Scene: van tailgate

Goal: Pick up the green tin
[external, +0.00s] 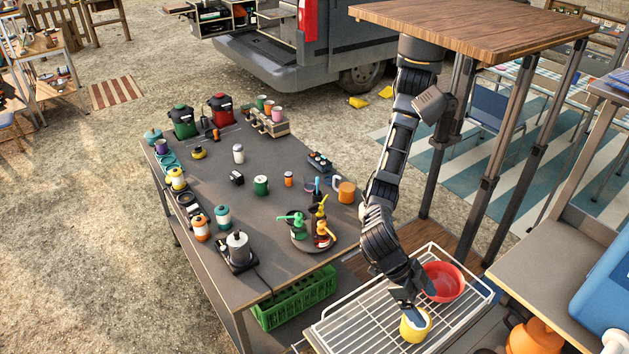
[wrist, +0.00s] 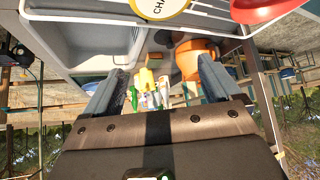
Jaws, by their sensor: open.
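The green tin (external: 261,186) stands upright near the middle of the grey table (external: 215,215), with a light top. My gripper (external: 409,300) is well away from it, to the right and nearer the camera, low over the wire rack. The jaws are open. In the wrist view my gripper (wrist: 163,72) shows two spread fingers with nothing held between them. A yellow tin (external: 415,325) is close by the fingers in the external view; I cannot tell if they touch. The green tin does not show clearly in the wrist view.
A red bowl (external: 443,281) sits on the wire rack (external: 362,318) beside my gripper. On the table, a white shaker (external: 239,153) and a small orange jar (external: 288,179) flank the green tin. A tray of bottles (external: 300,240) stands nearer the camera.

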